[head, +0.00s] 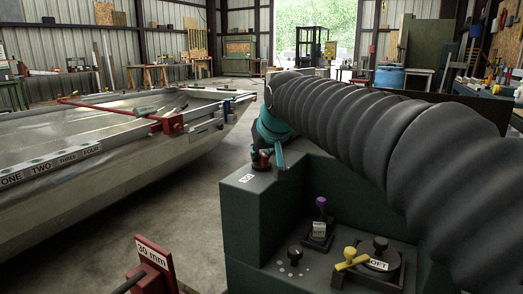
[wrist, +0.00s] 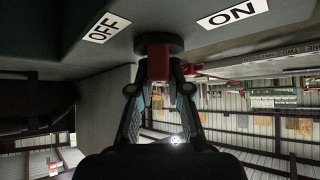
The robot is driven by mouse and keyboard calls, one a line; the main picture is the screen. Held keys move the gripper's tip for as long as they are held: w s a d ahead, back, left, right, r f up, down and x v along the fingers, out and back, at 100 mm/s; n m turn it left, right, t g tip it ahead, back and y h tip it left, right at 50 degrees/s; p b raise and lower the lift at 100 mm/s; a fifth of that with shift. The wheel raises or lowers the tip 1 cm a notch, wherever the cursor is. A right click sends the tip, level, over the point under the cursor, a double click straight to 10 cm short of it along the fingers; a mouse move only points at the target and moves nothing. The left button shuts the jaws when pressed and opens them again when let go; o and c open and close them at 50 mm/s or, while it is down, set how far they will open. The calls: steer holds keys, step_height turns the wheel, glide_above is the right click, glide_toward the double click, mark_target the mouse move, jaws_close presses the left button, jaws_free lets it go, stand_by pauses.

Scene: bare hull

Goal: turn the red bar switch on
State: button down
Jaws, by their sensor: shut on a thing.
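The red bar switch (wrist: 158,66) sits on a dark round base (wrist: 160,44) in the wrist view. A white OFF label (wrist: 106,28) lies to its left and a white ON label (wrist: 233,14) to its right. The bar shows between the two labels; its exact turn angle is hard to tell. My gripper (wrist: 160,80) is shut on the bar, one finger on each side. In the head view my gripper (head: 272,160) is at the top of the dark green console (head: 245,215), by a small red part; the arm hides much around it.
Lower on the console are a purple-topped lever (head: 321,203), a black knob (head: 295,253) and a yellow-handled valve (head: 350,259). A metal hull (head: 95,150) with a red clamp bar lies to the left. A red 30 mm sign (head: 153,258) stands in front. Floor between is clear.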

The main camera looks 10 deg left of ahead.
steer(key=m+t+h, duration=0.1)
steer(key=m+h, duration=0.2)
steer(key=m, duration=0.2)
steer(key=shift+a+f+h, duration=0.1)
steer(key=shift+h, duration=0.3)
steer(key=shift+m+h, duration=1.7)
steer(key=shift+m, duration=0.5)
steer(key=shift+g, duration=0.3)
steer(key=c, duration=1.1)
jaws_free()
steer(key=shift+s, duration=0.1)
steer(key=v, duration=1.2)
